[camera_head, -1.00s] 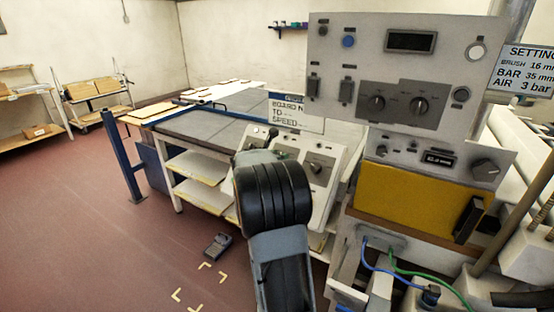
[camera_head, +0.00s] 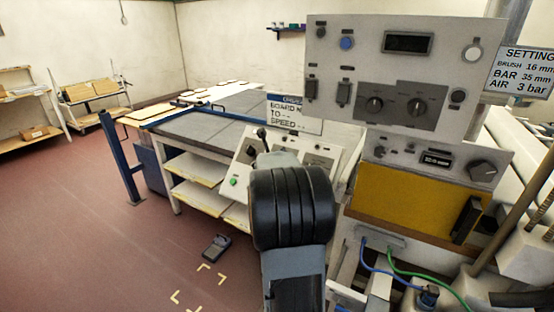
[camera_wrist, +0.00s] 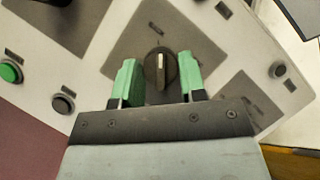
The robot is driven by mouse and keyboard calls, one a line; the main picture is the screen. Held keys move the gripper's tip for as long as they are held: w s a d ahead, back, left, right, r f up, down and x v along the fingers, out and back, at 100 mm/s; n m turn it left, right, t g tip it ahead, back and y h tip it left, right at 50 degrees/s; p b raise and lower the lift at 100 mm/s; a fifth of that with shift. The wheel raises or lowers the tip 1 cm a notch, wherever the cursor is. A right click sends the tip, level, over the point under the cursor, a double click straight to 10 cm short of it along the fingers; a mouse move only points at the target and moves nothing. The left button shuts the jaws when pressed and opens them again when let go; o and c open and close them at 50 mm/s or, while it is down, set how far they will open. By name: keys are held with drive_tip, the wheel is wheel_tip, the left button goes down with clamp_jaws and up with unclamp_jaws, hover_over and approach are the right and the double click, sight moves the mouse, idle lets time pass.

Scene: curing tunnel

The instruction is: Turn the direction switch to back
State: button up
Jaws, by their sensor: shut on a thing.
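The direction switch seems to be the black rotary knob (camera_wrist: 160,70) on the sloped panel (camera_head: 240,166); its label is too small to read. In the wrist view its white pointer line runs nearly straight up. My gripper (camera_wrist: 158,66), with green fingers, has one finger on each side of the knob and is shut on it. In the head view my black and grey arm covers this part of the panel, so knob and fingertips are hidden there.
A green button (camera_wrist: 10,72) and a dark button (camera_wrist: 63,103) sit left of the knob. Another dark button (camera_wrist: 277,70) lies to its right. The upright grey panel (camera_head: 400,70) with its own knobs stands close on the right. The floor on the left is mostly clear.

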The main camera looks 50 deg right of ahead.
drive_tip(key=shift+n+y, duration=0.3)
drive_tip(key=shift+n, duration=0.7)
drive_tip(key=shift+d, duration=0.1)
drive_tip(key=o, duration=0.9)
drive_tip(key=shift+r, duration=0.1)
drive_tip(key=p+v, duration=0.4)
drive_tip(key=v, duration=0.9)
drive_tip(key=shift+s+r, duration=0.15)
drive_tip(key=shift+s, duration=0.25)
